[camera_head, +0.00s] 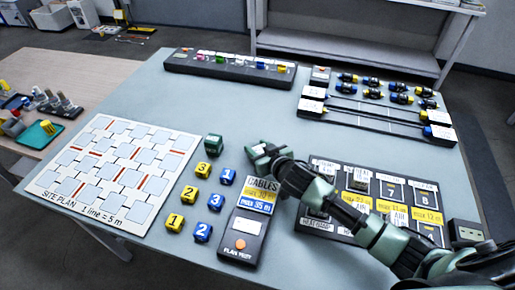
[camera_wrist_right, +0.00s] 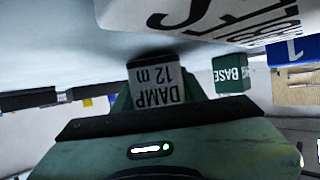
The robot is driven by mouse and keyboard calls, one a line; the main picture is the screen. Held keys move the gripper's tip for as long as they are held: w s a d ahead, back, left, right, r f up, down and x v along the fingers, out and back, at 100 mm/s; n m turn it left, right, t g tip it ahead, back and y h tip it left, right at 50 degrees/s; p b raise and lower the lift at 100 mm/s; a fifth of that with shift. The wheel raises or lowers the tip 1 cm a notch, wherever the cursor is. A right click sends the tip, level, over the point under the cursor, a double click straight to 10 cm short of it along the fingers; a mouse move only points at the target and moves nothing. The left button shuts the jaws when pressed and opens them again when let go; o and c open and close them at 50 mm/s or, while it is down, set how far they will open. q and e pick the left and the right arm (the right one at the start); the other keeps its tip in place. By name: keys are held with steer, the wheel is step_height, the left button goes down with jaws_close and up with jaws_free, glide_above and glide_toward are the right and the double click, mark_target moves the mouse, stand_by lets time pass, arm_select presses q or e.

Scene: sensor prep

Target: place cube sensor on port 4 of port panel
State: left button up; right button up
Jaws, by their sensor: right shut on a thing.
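My right gripper (camera_head: 262,152) reaches in from the lower right and is above the table, just behind the CABLES box. In the right wrist view it is shut on a small cube sensor (camera_wrist_right: 157,86) with a pale face reading "DAMP 12 m", upside down in that picture. In the head view the fingers mostly hide the cube. A black panel (camera_head: 347,170) with numbered places and white and yellow labels lies at the right; a "4" seems to show near its front right. My right forearm covers part of it. My left gripper is not in view.
The CABLES box (camera_head: 246,228) lies just in front of the gripper. The green BASE cube (camera_head: 213,142) and several yellow and blue number cubes stand left of it, beside the site plan (camera_head: 77,189). Black racks (camera_head: 228,69) lie at the back. The table centre behind the gripper is clear.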

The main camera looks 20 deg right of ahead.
steer(key=shift+f, duration=0.15)
steer(key=o, duration=1.4)
steer(key=shift+c, duration=0.2)
